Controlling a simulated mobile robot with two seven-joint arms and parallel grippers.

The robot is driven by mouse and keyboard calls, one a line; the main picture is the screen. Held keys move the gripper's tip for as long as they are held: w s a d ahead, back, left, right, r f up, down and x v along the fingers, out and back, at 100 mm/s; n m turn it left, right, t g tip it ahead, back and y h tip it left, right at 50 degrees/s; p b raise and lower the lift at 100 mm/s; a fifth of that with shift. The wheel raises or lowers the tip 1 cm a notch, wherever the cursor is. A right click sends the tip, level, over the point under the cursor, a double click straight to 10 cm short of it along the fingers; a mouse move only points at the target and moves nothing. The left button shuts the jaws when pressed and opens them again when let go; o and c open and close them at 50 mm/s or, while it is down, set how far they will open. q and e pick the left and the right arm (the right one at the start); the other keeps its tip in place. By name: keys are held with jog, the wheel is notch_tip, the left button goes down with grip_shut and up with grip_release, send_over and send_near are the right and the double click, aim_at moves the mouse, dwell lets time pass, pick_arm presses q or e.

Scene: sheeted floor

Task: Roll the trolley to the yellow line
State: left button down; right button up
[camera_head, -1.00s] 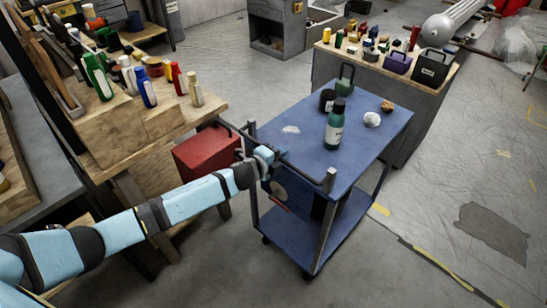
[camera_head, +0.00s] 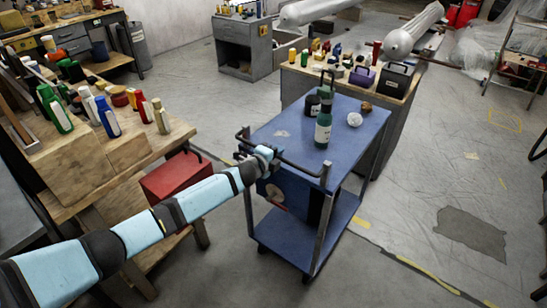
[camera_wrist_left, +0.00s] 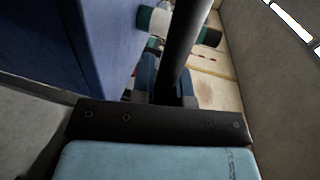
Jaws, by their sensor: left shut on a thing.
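The blue trolley (camera_head: 275,226) stands on the floor in the middle of the head view, with a dark push handle at its near end. My left gripper (camera_head: 268,155) is shut on the trolley handle; the dark bar also shows in the left wrist view (camera_wrist_left: 183,45) running between the fingers. On the trolley's top are a green bottle (camera_head: 323,131), a dark round thing (camera_head: 312,104), a white lump (camera_head: 354,119) and a small brown thing (camera_head: 366,107). Worn yellow line pieces (camera_head: 428,272) lie on the floor to the right of the trolley. My right gripper is not in view.
A wooden bench (camera_head: 120,150) with bottles stands left of the trolley, with a red box (camera_head: 176,176) beside it. A workbench (camera_head: 398,100) with boxes and bottles stands close behind the trolley on the right. Open floor lies to the right, with a dark patch (camera_head: 470,232).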

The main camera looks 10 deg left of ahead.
pick_arm(q)
jog(key=shift+w+r, duration=0.1)
jog(key=c, duration=1.1)
grip_release()
jog(key=v, duration=1.4)
